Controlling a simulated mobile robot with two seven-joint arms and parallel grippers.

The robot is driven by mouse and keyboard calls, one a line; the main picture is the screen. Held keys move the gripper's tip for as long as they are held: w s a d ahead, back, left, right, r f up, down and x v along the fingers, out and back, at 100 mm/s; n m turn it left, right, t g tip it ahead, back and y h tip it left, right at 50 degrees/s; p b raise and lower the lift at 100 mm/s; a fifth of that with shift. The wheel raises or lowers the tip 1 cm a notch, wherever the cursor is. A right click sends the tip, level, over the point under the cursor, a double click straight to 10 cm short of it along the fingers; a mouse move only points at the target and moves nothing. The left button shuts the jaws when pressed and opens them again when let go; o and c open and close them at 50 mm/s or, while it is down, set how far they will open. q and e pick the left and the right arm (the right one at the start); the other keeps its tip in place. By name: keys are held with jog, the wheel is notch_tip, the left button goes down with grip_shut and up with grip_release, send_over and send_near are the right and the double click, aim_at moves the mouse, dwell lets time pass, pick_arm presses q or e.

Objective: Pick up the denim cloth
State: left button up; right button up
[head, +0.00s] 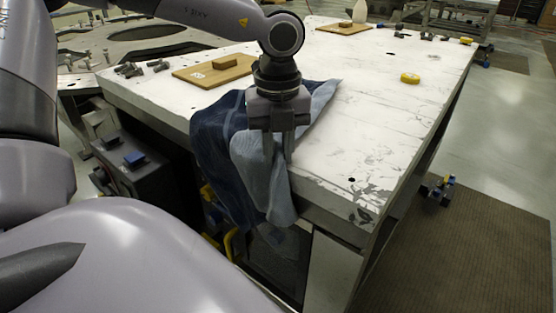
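The denim cloth (222,150) is dark blue with a paler blue side. It lies crumpled on the near edge of the white worktable (370,110) and hangs down over that edge. In the head view my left gripper (279,160) points down right over the cloth, at the table's near edge. Its two fingers stand apart, with pale cloth showing between and around them. The fingertips are against or just in front of the cloth; I cannot tell whether they touch it. My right gripper is not in view.
A wooden board (205,74) with a brown block (224,62) lies behind the cloth, beside dark metal parts (130,69). A yellow tape roll (410,78) sits to the right. The table's right half is mostly clear. A dark machine (145,170) stands left of the table.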

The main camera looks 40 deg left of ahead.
pick_arm(q)
grip_shut()
jog(key=shift+w, duration=0.1)
notch_tip(320, 180, up, 12)
jog(key=p, duration=0.6)
jog(key=shift+p, duration=0.4)
